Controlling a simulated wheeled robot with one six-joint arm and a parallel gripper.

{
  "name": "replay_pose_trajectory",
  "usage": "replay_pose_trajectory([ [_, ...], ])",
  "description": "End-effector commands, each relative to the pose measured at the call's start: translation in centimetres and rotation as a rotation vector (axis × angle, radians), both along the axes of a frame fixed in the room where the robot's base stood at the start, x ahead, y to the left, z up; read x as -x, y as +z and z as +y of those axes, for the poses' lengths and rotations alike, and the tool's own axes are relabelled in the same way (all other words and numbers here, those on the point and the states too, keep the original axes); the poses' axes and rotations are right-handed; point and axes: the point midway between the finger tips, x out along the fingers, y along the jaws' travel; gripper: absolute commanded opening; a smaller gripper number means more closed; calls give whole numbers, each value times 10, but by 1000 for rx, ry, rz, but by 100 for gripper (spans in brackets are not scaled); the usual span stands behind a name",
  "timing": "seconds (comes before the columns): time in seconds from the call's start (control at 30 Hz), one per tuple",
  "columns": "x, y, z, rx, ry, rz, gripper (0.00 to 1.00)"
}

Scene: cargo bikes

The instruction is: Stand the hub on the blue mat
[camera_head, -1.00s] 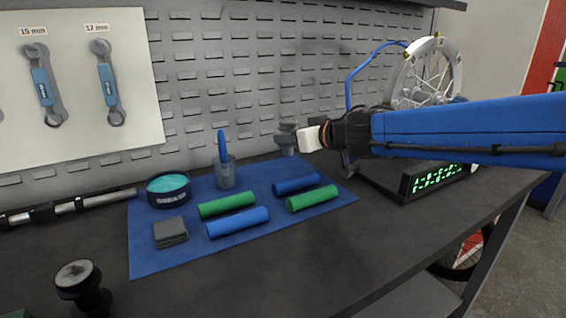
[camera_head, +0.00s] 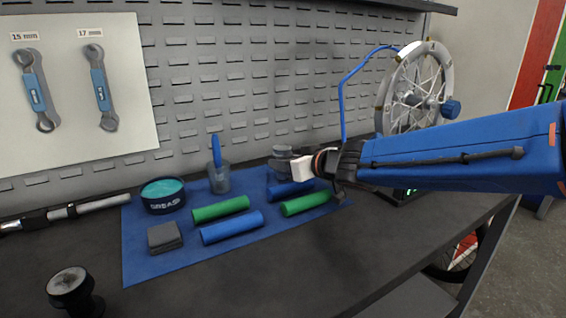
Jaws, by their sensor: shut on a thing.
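My gripper (camera_head: 287,166) is shut on a grey hub (camera_head: 283,150), low over the back right of the blue mat (camera_head: 150,267). The hub looks roughly upright, its round grey top showing above the fingers. The fingers hide much of its body, and I cannot tell whether its lower end touches the mat. The blue mat lies on the dark bench against the pegboard.
On the mat are green and blue grips (camera_head: 232,227), a grease tin (camera_head: 163,197), a clear cup (camera_head: 219,180) and dark square pads (camera_head: 164,238). A dark silver-topped part (camera_head: 74,289) stands front left. A spoked wheel (camera_head: 412,95) stands right.

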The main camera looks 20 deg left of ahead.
Motion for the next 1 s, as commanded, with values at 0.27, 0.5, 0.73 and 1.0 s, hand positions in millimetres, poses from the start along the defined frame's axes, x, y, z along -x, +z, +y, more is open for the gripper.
replay_pose_trajectory([
  [0.27,0,-2,0,-1,0,1,41],
  [0.5,0,-2,0,0,0,0,43],
  [0.73,3,3,-6,-2,-1,-1,43],
  [1.0,24,16,-40,-1,-2,-2,43],
])
